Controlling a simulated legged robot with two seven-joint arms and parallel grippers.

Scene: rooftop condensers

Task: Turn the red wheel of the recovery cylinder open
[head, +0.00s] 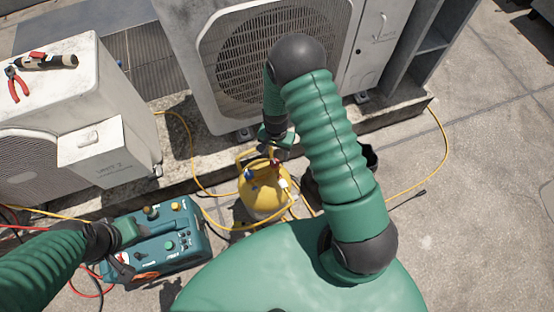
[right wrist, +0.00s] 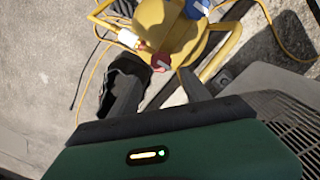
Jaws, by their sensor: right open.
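The yellow recovery cylinder (head: 265,196) stands upright on the roof floor, in the middle of the head view. Its red wheel (head: 275,162) and blue wheel (head: 249,174) are at the top. My right gripper (head: 276,145) is just above the cylinder top, partly hidden by its own arm. In the right wrist view its jaws (right wrist: 162,80) are open and empty. The red wheel (right wrist: 160,62) shows between and just beyond the fingertips; contact cannot be told. The blue wheel (right wrist: 196,8) is farther up. My left gripper (head: 122,266) is by the teal machine, its jaws unclear.
A teal machine (head: 165,249) with knobs and hoses stands left of the cylinder. Condenser units (head: 207,95) stand behind on a concrete ledge. Red pliers (head: 17,86) lie on the left unit. A yellow hose (head: 193,150) runs around the cylinder. The floor at right is mostly clear.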

